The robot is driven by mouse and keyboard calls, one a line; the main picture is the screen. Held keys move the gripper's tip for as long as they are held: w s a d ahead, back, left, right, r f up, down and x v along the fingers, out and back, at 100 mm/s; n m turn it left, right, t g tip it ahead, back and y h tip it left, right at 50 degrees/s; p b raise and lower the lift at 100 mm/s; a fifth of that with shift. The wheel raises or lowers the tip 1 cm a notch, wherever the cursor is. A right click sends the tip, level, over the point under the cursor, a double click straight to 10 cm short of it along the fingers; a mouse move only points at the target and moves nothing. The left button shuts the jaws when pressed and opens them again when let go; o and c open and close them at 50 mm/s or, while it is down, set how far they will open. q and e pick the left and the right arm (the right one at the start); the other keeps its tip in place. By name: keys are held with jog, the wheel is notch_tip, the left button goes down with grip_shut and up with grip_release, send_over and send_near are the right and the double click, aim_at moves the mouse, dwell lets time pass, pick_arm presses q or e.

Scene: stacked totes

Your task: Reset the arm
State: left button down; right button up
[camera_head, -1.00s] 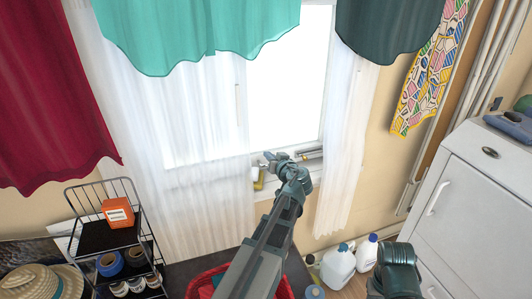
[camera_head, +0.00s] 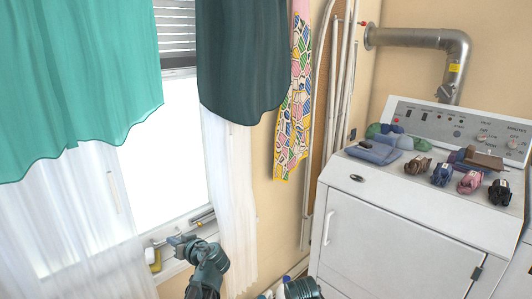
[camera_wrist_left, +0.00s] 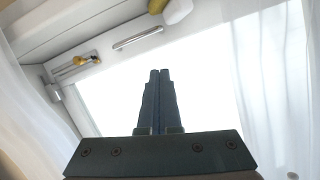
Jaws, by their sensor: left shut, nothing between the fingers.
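My left gripper (camera_head: 180,241) is in front of the window sill, low in the head view. In the left wrist view its two fingers (camera_wrist_left: 158,80) lie side by side, shut, with nothing between them. Behind them the wrist view shows the bright window and white curtains. Part of my right arm shows at the bottom edge of the head view; its gripper is out of the picture.
A small yellow-and-white item (camera_head: 153,258) stands on the window sill near my left gripper. Sheer white curtains (camera_head: 232,200) hang beside it. A white dryer (camera_head: 395,225) on the right carries a folded blue cloth (camera_head: 374,152) and several rolled socks.

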pick_arm(q)
jog(key=s+d+r+m+g+h+p, duration=0.3)
jog(key=s+d+p, duration=0.7)
jog(key=d, duration=0.4)
jog(key=s+d+r+m+g+h+p, duration=0.4)
jog(key=s+d+m+h+p, duration=0.3)
jog(key=s+d+p, duration=0.3)
jog(key=s+d+m+g, duration=0.1)
jog(key=d, duration=0.3)
jog(key=shift+d+g, duration=0.2)
jog(key=shift+g, duration=0.2)
jog(key=shift+r, duration=0.1)
